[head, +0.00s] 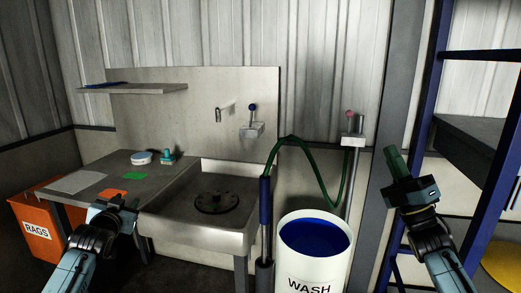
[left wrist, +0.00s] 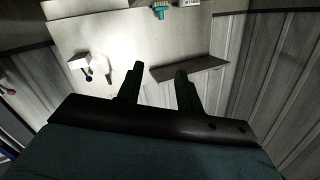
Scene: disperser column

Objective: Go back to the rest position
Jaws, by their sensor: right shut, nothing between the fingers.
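My left gripper (head: 122,201) is at the lower left of the head view, in front of the grey work table. In the left wrist view its two dark fingers (left wrist: 158,88) stand apart with nothing between them. My right gripper (head: 395,161) is at the right of the head view, pointing up, with its green fingers together and empty. It is in front of the grey post, left of the blue rack.
The work table (head: 75,207) joins a metal sink (head: 180,222). A white wash drum (head: 305,268) with blue inside stands at centre right, beside a green hose (head: 329,192). An orange rags bin (head: 35,241) is far left. A shelf (head: 140,89) is on the back panel.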

